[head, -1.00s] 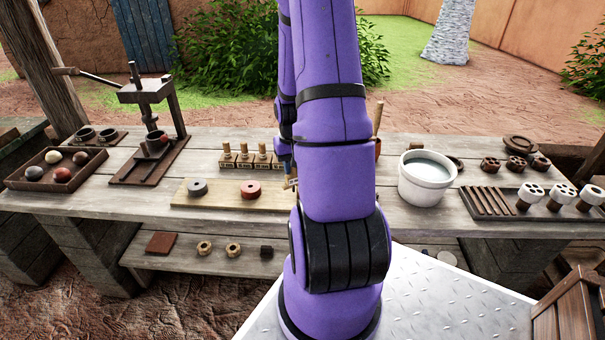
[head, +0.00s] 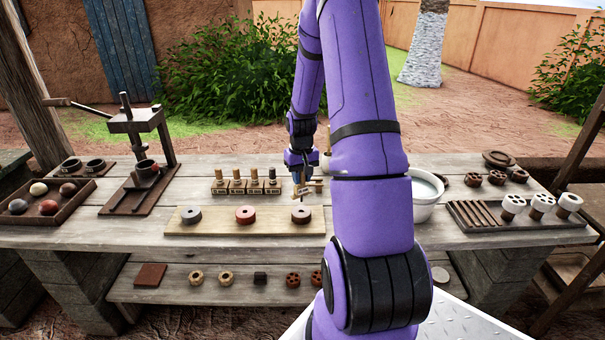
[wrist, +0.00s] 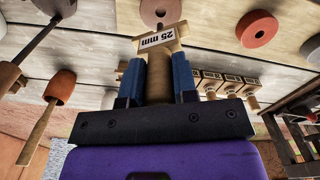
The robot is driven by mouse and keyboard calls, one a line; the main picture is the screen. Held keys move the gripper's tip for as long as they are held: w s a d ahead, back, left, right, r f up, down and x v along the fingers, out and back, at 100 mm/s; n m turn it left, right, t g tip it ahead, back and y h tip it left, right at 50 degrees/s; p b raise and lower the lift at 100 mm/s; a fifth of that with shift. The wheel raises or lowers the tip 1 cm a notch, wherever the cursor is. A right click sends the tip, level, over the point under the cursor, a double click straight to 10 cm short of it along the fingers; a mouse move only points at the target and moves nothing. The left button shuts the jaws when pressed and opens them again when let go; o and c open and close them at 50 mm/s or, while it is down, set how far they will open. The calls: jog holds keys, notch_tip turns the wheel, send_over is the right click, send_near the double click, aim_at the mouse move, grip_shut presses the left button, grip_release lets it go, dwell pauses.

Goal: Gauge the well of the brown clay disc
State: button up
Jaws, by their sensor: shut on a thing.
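The brown clay disc (head: 301,214) lies at the right end of a pale board, its dark well facing up. In the wrist view the brown disc (wrist: 172,8) is at the top edge, partly hidden behind the gauge. My gripper (head: 300,178) is shut on a wooden gauge (head: 312,186) labelled "25 mm". In the wrist view the blue fingers of my gripper (wrist: 158,82) clasp the handle of that gauge (wrist: 158,42). The gauge appears above and just behind the disc in the head view.
The red disc (head: 245,214) and grey disc (head: 191,215) share the pale board (head: 218,229). Several labelled gauges (head: 237,186) stand behind it. A white bucket (head: 424,208) is right, partly behind my arm. A hand press (head: 142,160) stands left.

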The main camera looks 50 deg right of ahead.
aim_at(301, 193)
jog(key=shift+f, duration=1.9)
jog(key=shift+f, duration=1.45)
dwell(1.3)
jog(key=o, duration=1)
jog(key=shift+c, duration=0.2)
jog(key=shift+r, duration=0.1)
notch_tip(301, 193, up, 10)
jog(key=shift+r, duration=0.25)
jog(key=shift+r, duration=0.1)
